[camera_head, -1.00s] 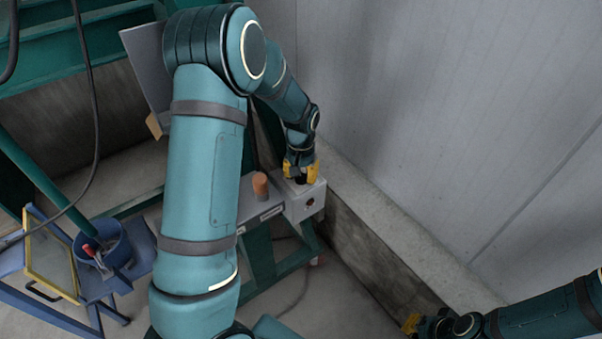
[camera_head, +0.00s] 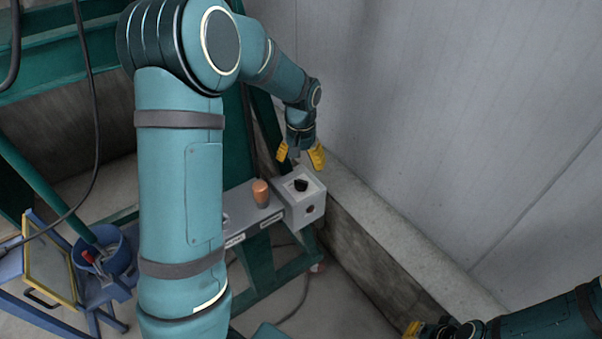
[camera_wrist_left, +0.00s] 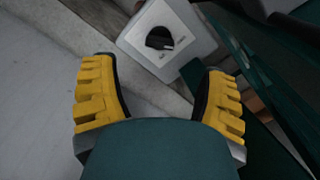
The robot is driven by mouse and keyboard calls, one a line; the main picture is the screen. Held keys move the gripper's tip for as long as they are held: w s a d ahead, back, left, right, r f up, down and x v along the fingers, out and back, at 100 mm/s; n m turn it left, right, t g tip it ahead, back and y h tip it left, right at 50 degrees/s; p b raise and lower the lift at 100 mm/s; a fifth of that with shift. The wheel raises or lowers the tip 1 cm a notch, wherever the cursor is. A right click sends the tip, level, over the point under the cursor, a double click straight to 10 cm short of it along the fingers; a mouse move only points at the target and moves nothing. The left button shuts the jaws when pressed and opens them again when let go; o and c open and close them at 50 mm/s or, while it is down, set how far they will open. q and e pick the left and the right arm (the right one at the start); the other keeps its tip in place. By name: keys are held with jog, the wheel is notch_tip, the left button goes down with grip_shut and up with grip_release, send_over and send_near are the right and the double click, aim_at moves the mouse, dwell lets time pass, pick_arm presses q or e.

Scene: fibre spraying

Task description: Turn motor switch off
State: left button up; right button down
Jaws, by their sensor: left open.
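The motor switch is a black rotary knob (camera_head: 301,185) on top of a light grey box (camera_head: 306,210) beside the wall. In the left wrist view the black knob (camera_wrist_left: 159,39) sits on the box's pale face, with small markings around it too small to read. My left gripper (camera_head: 300,158) has yellow fingers, is open and empty, and hangs just above and behind the knob, apart from it. In the left wrist view its fingers (camera_wrist_left: 160,95) are spread wide with the knob beyond them. My right gripper (camera_head: 410,328) shows only partly at the lower right, far from the box.
An orange-brown cylinder (camera_head: 261,192) stands on the grey panel left of the box. A green frame (camera_head: 262,262) carries the panel. A grey wall (camera_head: 430,110) and concrete ledge (camera_head: 385,225) lie to the right. A blue bucket (camera_head: 120,252) stands at the left.

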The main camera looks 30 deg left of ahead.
pick_arm(q)
jog(key=shift+r, duration=1.95)
jog(key=shift+f, duration=0.1)
